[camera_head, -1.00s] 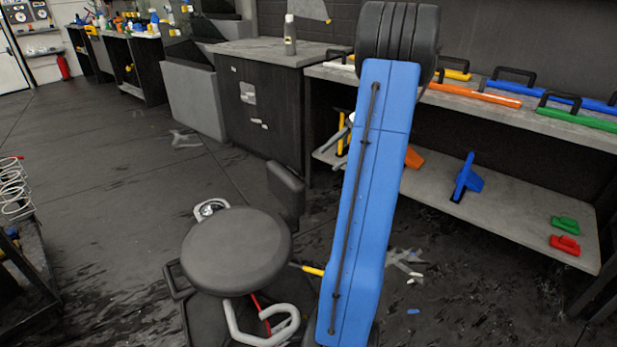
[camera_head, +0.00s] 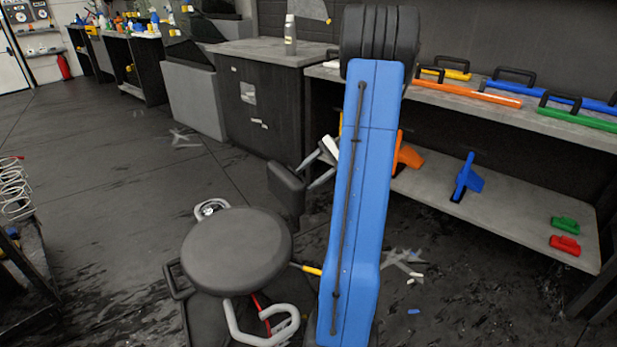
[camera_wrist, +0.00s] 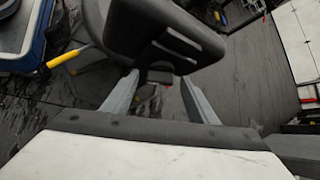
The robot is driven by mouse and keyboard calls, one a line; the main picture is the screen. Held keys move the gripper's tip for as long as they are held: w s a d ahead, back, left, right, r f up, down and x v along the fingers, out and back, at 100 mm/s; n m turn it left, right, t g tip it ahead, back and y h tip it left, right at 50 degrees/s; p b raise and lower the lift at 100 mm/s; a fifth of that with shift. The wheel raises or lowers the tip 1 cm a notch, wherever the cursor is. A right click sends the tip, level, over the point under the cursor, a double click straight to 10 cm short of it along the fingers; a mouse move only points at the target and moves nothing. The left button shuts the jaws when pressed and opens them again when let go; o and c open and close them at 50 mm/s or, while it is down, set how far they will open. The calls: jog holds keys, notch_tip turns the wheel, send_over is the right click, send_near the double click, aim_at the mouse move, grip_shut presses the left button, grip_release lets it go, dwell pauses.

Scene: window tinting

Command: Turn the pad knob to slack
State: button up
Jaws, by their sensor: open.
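A stool with a round dark seat (camera_head: 236,250) stands on the floor, with an upright dark pad (camera_head: 286,188) behind it at right. My gripper (camera_head: 303,178) is open right beside the pad, partly hidden by my blue arm. In the wrist view the open fingers (camera_wrist: 159,78) point at the pad (camera_wrist: 165,32), which fills the top middle. A small dark block (camera_wrist: 160,76) shows between the fingertips under the pad. It may be the pad knob, but its slack or tight setting cannot be read. I cannot tell whether the fingers touch it.
A yellow-ended lever (camera_head: 311,270) sticks out at the stool's right, and also shows in the wrist view (camera_wrist: 68,58). A shelf bench (camera_head: 500,212) with colored tools stands at right. A dark cabinet (camera_head: 262,110) is behind.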

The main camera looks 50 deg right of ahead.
jog(key=c, duration=1.1)
jog(key=shift+o, duration=0.2)
jog(key=shift+s+f+n+t, duration=0.1)
jog(key=shift+s+n+t, duration=0.1)
jog(key=shift+n+t, duration=0.75)
jog(key=shift+m+t, duration=0.25)
jog(key=o, duration=1.1)
jog(key=shift+c, duration=0.2)
jog(key=v, duration=1.7)
jog(key=shift+s, duration=0.15)
jog(key=shift+d, duration=0.15)
